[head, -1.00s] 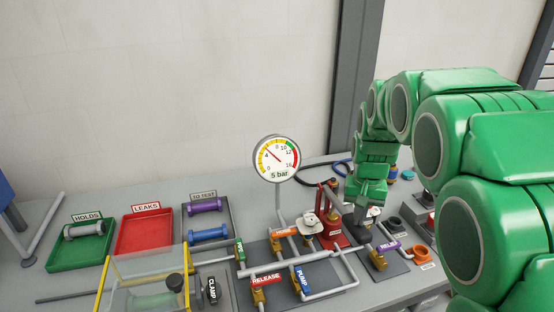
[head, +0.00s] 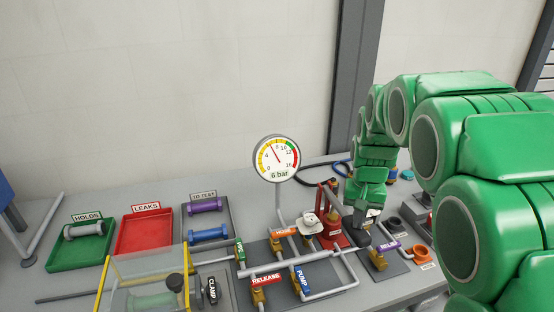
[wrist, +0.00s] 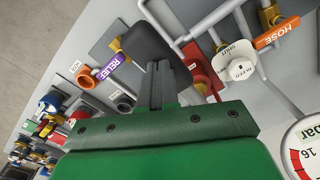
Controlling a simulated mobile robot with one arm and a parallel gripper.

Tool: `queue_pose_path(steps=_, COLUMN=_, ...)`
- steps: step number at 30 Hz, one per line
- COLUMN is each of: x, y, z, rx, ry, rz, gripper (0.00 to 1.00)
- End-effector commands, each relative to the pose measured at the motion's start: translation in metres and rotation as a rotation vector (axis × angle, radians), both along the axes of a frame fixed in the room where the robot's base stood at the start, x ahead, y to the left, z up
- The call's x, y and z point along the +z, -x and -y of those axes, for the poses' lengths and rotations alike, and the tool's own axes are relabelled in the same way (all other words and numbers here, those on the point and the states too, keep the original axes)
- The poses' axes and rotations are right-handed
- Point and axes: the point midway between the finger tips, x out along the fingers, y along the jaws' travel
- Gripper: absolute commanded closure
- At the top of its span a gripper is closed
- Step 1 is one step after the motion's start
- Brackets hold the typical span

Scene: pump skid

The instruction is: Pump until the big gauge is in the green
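The big round gauge (head: 277,158) stands on a post at the back of the bench. It reads 6 bar, with its needle up and left in the yellow, short of the green band. The red hand pump (head: 330,228) stands right of the post. Its dark handle grip (wrist: 145,40) is just beyond my fingertips in the wrist view. My gripper (wrist: 160,75) has its narrow fingers together, pointing down at the grip and seemingly against it. In the head view my gripper (head: 358,222) is right of the pump, partly hidden by my wrist.
RELEASE (head: 266,281), PUMP (head: 302,279), HOSE (wrist: 277,32) and RELIEF (wrist: 111,67) valve handles stand close around the pump among grey pipes. Left are a green HOLDS tray (head: 56,257), a red LEAKS tray (head: 122,243) and a yellow-edged clear guard (head: 104,285).

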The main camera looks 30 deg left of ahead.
Motion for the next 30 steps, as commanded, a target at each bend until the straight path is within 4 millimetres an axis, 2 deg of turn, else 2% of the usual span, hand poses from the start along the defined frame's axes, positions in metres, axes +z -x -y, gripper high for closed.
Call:
queue_pose_path(steps=18, x=0.062, y=0.0, z=0.0, rx=0.0, ry=0.0, rz=-0.001, gripper=1.0)
queue_pose_path(steps=30, x=0.064, y=0.001, z=0.0, rx=0.0, ry=0.001, rz=-0.002, gripper=1.0)
